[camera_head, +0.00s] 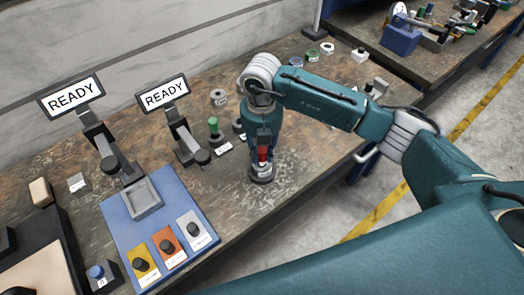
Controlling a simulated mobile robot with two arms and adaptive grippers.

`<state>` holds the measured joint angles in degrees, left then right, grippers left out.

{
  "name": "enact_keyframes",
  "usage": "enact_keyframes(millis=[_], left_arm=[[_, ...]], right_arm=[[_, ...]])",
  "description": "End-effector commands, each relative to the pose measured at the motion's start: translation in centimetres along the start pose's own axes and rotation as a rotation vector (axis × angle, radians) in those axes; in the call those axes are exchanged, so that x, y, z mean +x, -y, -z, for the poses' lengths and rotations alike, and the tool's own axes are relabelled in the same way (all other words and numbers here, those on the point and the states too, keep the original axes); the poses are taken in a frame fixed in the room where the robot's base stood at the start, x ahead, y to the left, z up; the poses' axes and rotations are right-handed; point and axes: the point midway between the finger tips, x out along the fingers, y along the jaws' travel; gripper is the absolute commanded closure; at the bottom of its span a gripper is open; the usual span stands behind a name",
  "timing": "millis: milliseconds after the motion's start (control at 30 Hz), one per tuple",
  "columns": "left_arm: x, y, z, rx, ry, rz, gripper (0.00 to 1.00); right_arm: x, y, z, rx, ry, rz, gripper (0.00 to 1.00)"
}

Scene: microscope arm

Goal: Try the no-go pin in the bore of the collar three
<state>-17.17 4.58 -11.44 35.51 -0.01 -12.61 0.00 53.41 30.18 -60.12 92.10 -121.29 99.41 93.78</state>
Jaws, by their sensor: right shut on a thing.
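My right gripper (263,149) points down near the middle of the bench and is shut on a red-handled pin (263,155). The pin is upright, directly over a grey collar (262,174) that stands on the bench near its front edge. The collar has a white label too small to read. The pin's lower end is hidden, so I cannot tell how deep it sits in the bore. A green-handled pin (213,128) stands upright to the left. My left gripper is not in view.
Two stands show READY screens (71,96) (164,93). A blue mat (120,215) bears a grey tray (143,208) and yellow, orange and white button plates. More collars (219,97) stand at the back.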

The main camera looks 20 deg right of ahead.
Motion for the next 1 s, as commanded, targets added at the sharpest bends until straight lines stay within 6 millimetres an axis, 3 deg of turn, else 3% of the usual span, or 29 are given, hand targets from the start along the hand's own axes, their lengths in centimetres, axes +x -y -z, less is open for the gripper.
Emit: enact_keyframes(millis=[433, 1000], left_arm=[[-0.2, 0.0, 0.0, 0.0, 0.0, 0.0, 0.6], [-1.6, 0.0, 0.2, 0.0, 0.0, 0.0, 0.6]], right_arm=[[-0.3, 0.0, 0.0, 0.0, 0.001, -0.001, 1.0], [-2.6, -0.1, -0.1, 0.0, 0.001, -0.002, 1.0]])
